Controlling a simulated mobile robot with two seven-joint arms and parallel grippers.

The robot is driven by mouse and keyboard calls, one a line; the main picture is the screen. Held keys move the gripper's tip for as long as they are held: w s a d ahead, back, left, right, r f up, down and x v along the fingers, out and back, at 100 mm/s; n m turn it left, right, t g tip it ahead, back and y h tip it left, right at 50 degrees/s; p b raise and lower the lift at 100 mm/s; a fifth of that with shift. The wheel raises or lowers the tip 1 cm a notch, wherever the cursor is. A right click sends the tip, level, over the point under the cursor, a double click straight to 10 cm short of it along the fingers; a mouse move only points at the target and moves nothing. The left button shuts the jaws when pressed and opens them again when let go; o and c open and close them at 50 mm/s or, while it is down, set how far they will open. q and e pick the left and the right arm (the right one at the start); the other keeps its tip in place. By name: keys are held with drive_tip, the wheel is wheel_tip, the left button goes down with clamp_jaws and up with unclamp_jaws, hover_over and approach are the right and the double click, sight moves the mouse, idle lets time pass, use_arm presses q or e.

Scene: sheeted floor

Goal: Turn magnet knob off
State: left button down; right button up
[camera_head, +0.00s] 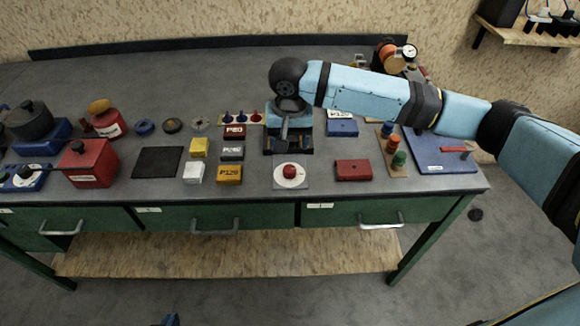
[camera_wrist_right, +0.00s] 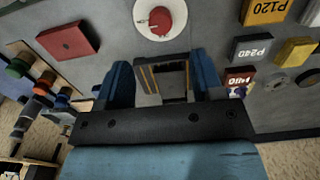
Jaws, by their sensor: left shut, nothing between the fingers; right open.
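A round red knob (camera_head: 291,170) sits on a white dial on a grey plate near the bench's front edge. It is the likeliest magnet knob, but its lettering is too small to read. It also shows at the top of the right wrist view (camera_wrist_right: 160,19). My right gripper (camera_head: 285,136) points down over a black tray (camera_head: 306,146), behind the knob. In the right wrist view its blue fingers (camera_wrist_right: 163,82) are apart, with part of the tray visible between them. Only a blue tip of my left gripper (camera_head: 170,320) shows at the bottom edge, shut and away from the bench.
A red block (camera_head: 353,170) lies right of the knob, and a yellow block (camera_head: 229,174) lies left of it. A board with coloured knobs (camera_head: 396,158) and a blue plate (camera_head: 445,162) stand farther right. A red box with a black knob (camera_head: 90,163) stands left.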

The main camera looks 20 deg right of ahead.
sight(290, 169)
wheel_tip(290, 169, down, 10)
drive_tip(key=shift+b, duration=0.3)
drive_tip(key=shift+c, duration=0.2)
drive_tip(key=c, duration=0.9)
